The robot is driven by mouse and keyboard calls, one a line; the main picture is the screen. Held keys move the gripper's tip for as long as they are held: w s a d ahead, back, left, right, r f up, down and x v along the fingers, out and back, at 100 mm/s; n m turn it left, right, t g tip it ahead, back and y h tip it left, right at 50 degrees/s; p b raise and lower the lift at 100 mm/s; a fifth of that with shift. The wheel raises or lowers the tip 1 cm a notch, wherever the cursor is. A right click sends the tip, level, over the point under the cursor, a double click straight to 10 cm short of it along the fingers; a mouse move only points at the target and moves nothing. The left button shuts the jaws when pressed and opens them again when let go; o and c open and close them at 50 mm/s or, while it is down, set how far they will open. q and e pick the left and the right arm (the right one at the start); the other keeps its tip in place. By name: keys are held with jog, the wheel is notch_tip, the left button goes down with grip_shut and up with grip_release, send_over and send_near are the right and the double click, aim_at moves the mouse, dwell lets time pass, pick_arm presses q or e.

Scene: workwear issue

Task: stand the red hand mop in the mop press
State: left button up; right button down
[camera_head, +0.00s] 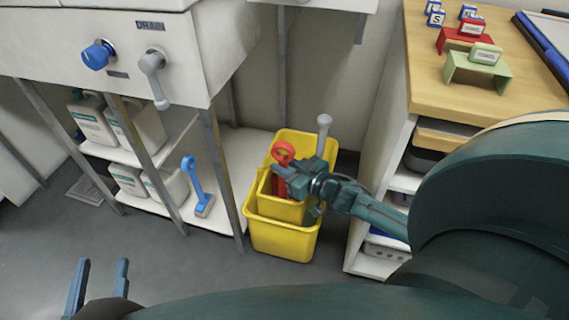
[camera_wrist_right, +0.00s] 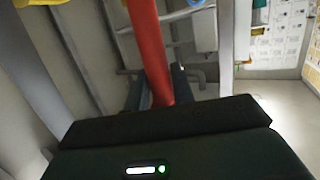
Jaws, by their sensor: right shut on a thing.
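The red hand mop (camera_head: 283,150) has a ring at its top and stands roughly upright over the yellow mop press (camera_head: 280,210). The press sits at the front of a yellow bucket (camera_head: 285,240) on the floor. My right gripper (camera_head: 284,174) is shut on the red mop's shaft. The red shaft (camera_wrist_right: 149,50) runs between the fingers in the right wrist view. The mop's lower end is hidden, so I cannot tell whether it rests in the press. My left gripper (camera_head: 99,278) is open and empty at the lower left.
A grey-knobbed handle (camera_head: 324,130) rises at the bucket's back right. A blue hand mop (camera_head: 196,185) stands on the low shelf under the sink. A table leg (camera_head: 222,170) is close to the bucket's left. A wooden-topped cabinet (camera_head: 430,80) stands to the right.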

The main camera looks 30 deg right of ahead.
jog(key=c, duration=1.1)
grip_release()
jog(key=shift+s+f, duration=0.1)
jog(key=shift+s, duration=0.2)
pick_arm(q)
jog(key=shift+a+f+g+y+p, duration=0.1)
jog(key=shift+a+g+y+p, duration=0.45)
jog(key=shift+p, duration=1.35)
pick_arm(e)
jog(key=v, duration=1.1)
jog(key=shift+s+r, duration=0.15)
jog(key=shift+r, duration=0.1)
